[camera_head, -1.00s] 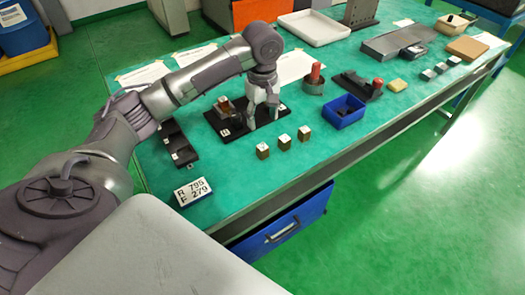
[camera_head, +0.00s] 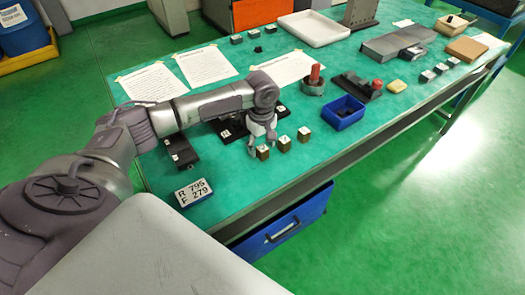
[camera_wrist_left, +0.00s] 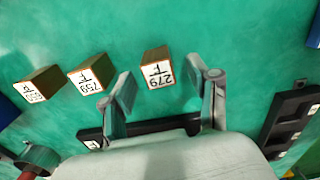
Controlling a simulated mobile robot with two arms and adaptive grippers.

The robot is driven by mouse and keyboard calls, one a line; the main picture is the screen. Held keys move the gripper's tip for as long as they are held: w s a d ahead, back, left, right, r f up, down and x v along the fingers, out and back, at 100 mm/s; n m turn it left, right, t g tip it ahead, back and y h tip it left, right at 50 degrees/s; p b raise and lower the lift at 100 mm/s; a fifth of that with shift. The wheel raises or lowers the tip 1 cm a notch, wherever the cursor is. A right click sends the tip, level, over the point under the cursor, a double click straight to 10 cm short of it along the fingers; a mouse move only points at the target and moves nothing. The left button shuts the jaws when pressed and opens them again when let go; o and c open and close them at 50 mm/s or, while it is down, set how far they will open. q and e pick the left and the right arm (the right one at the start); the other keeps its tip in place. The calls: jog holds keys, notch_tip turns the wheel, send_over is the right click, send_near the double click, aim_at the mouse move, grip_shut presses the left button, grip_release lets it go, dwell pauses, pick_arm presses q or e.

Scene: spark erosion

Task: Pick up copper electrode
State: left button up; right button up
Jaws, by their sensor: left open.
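Three small copper-brown blocks with white tops stand in a row on the green table: the near one (camera_head: 262,153), the middle one (camera_head: 284,143) and the far one (camera_head: 304,134). In the left wrist view, one block marked F 279 (camera_wrist_left: 157,66) lies just ahead of the gap between my fingers. A block marked F 759 (camera_wrist_left: 90,74) and another block (camera_wrist_left: 40,86) stand to its left. My left gripper (camera_head: 261,142) is open and empty, low beside the near block. A card reading R 795, F 279 (camera_head: 194,192) stands at the front-left.
A black plate (camera_head: 231,129) lies behind the gripper, mostly hidden by my arm. A dark tray (camera_head: 181,151) is to the left. A blue bin (camera_head: 343,113) and a red-handled tool (camera_head: 315,78) stand right and behind. The table's front edge is close to the blocks.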

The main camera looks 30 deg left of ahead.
pick_arm(q)
jog(key=shift+f, duration=0.6)
grip_shut()
jog(key=shift+r, duration=0.1)
